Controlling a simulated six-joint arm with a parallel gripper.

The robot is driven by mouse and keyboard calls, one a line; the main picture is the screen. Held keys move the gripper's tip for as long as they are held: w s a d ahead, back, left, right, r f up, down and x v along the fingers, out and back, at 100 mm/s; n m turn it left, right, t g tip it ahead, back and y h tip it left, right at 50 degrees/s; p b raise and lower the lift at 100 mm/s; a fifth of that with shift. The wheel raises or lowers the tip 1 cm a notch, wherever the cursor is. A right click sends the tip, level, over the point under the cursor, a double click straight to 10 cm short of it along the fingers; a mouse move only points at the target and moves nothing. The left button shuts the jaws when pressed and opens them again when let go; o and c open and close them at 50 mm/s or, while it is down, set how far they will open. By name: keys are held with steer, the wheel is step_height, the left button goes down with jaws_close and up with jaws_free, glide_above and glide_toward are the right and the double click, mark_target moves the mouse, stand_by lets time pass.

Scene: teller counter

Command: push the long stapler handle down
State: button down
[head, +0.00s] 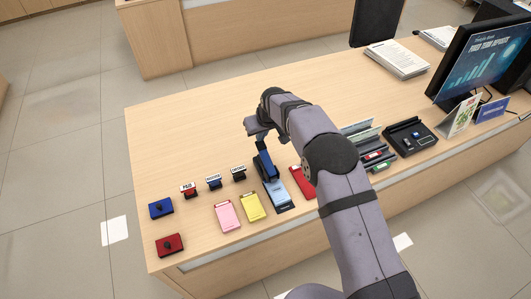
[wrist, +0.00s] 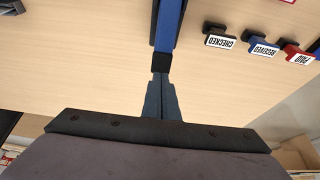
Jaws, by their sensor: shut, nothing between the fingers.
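The long stapler (head: 265,166) stands on the counter in the middle of the head view, with a dark blue handle and a black end. In the wrist view its blue handle (wrist: 170,25) runs up out of the picture, and its black end (wrist: 161,63) faces my fingers. My gripper (head: 259,139) is just above and behind the stapler's far end in the head view. In the wrist view my gripper (wrist: 160,78) is shut and empty, its tips close to the black end. I cannot tell whether they touch it. The stapler's base is mostly hidden in the wrist view.
Pink (head: 227,216) and yellow (head: 251,206) pads lie at the front, with a red item (head: 302,182) to the right. Blue (head: 160,208) and red (head: 170,244) boxes sit far left. The counter behind is clear.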

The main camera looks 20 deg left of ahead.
steer(key=shift+r+p, duration=0.85)
steer(key=shift+r, duration=1)
steer(key=shift+w+d+r, duration=0.1)
steer(key=shift+d, duration=0.2)
steer(key=s+d+r+m+h, duration=0.1)
steer(key=s+d+r+m, duration=0.15)
steer(key=d, duration=0.65)
steer(key=s+d+r+m+g+h, duration=0.1)
steer(key=s+d+r, duration=0.15)
steer(key=d, duration=0.65)
steer(key=s+d+r+m, duration=0.2)
steer(key=s+d, duration=0.1)
steer(key=d, duration=0.6)
steer(key=s+d+m+g, duration=0.1)
steer(key=s+d, duration=0.6)
steer(key=s, duration=0.3)
steer(key=s+d+m+g+h, duration=0.1)
steer(key=s+d+m, duration=0.1)
steer(key=s+d, duration=0.5)
steer(key=s, duration=0.4)
steer(key=shift+s+d+f, duration=0.15)
steer(key=shift+s+f, duration=0.1)
steer(key=shift+s, duration=0.05)
